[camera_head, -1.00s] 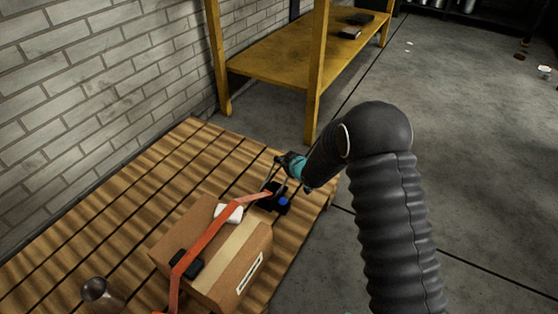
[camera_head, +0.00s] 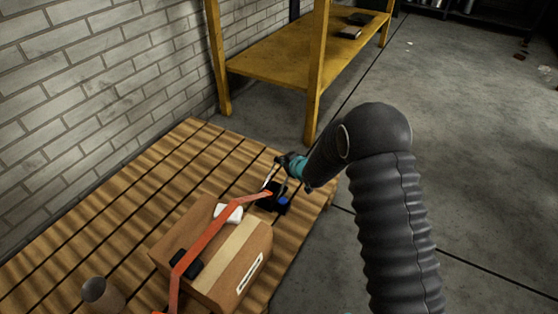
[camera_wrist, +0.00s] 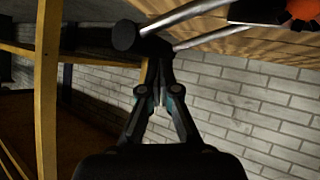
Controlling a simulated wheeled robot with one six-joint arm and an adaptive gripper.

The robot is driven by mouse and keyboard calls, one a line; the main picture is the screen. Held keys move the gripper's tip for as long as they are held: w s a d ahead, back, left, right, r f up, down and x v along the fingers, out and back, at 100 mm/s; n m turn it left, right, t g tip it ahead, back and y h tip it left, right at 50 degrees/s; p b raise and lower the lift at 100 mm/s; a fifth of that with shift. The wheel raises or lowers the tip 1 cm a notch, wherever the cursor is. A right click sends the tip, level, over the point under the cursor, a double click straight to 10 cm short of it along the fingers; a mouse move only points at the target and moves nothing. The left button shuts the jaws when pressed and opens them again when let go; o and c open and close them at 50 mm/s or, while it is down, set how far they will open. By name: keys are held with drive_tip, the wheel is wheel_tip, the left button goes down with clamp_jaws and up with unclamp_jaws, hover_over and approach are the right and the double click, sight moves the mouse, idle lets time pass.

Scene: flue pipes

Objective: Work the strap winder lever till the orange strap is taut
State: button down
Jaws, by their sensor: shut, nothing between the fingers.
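The orange strap (camera_head: 207,245) runs over a cardboard box (camera_head: 240,262) to a black winder with a blue part (camera_head: 283,201) at the box's far right. The winder's lever (camera_head: 268,181) is a pair of pale metal rods rising from it. In the wrist view the lever rods (camera_wrist: 190,14) end in a black crossbar (camera_wrist: 125,36). My gripper (camera_wrist: 157,72) is shut and empty, its tips right at the crossbar; I cannot tell whether they touch. In the head view my gripper (camera_head: 282,161) is small and dark at the lever's top. Strap tension is hard to judge.
The box stands on a slatted wooden pallet (camera_head: 130,190) beside a white brick wall (camera_head: 100,80). A metal cup (camera_head: 100,292) stands at the lower left. A yellow shelf frame (camera_head: 290,65) stands behind. Concrete floor at the right is open.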

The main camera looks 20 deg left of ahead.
drive_tip(key=shift+s, duration=0.1)
drive_tip(key=s+r, duration=0.4)
drive_tip(key=shift+s+a+r, duration=0.2)
drive_tip(key=shift+s+r, duration=0.05)
drive_tip(key=shift+s, duration=0.15)
idle(0.7)
drive_tip(key=shift+s+a+r, duration=0.15)
drive_tip(key=shift+s+r, duration=1.5)
drive_tip(key=shift+s, duration=0.2)
